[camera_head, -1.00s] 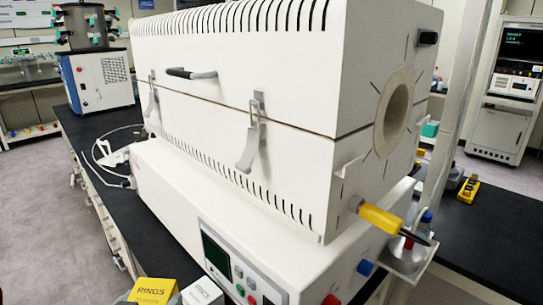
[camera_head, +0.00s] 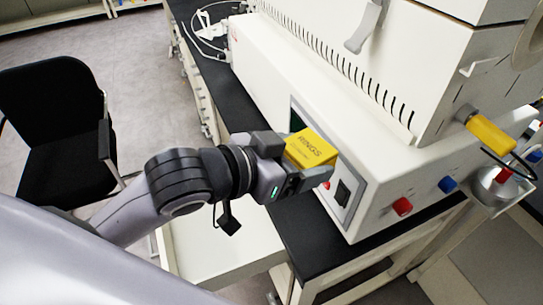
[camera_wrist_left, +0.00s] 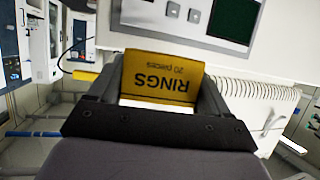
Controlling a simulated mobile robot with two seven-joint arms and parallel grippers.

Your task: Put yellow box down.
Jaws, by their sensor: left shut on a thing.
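The yellow box (camera_head: 311,147), lettered RINGS, is held between the fingers of my left gripper (camera_head: 297,163). It is raised in front of the white furnace's control panel, near the front edge of the black bench top (camera_head: 318,236). In the left wrist view the yellow box (camera_wrist_left: 161,77) sits between both fingers of my left gripper (camera_wrist_left: 152,95), its lettering upside down. Whether the box touches anything below it cannot be told. My right gripper does not show.
The white furnace (camera_head: 375,135) fills the right side, with a red knob (camera_head: 402,206) and a blue knob (camera_head: 448,184). A pale open drawer or shelf (camera_head: 222,240) lies below the bench. A black chair (camera_head: 55,125) stands at left.

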